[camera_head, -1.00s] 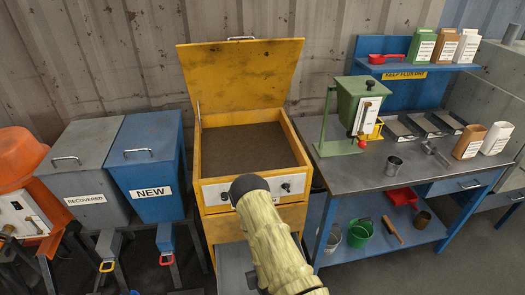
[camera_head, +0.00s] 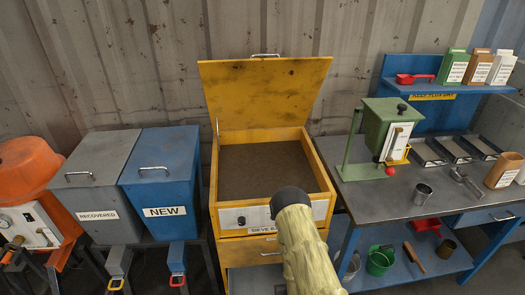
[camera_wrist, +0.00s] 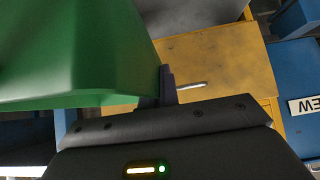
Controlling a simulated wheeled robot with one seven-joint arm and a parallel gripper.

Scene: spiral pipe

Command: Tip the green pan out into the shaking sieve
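The shaking sieve is a yellow box (camera_head: 325,190) with its lid (camera_head: 265,95) raised and a brown sieve bed (camera_head: 262,170) open inside. A white panel with a knob and partly hidden lettering is on its front. The green pan (camera_wrist: 80,50) fills the upper left of the wrist view, close to the camera. My gripper (camera_wrist: 165,88) is shut on it, with a dark finger against its side. The pan's inside and contents do not show. The pan and gripper are hidden in the head view, where my arm's yellow sleeve reaches in front of the sieve.
Blue NEW bin (camera_head: 160,185) and grey RECOVERED bin (camera_head: 97,190) stand left of the sieve, both lidded. The workbench (camera_head: 385,195) at right carries a green dispenser (camera_head: 385,130), trays and cups. A green bucket (camera_head: 380,262) sits on its lower shelf.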

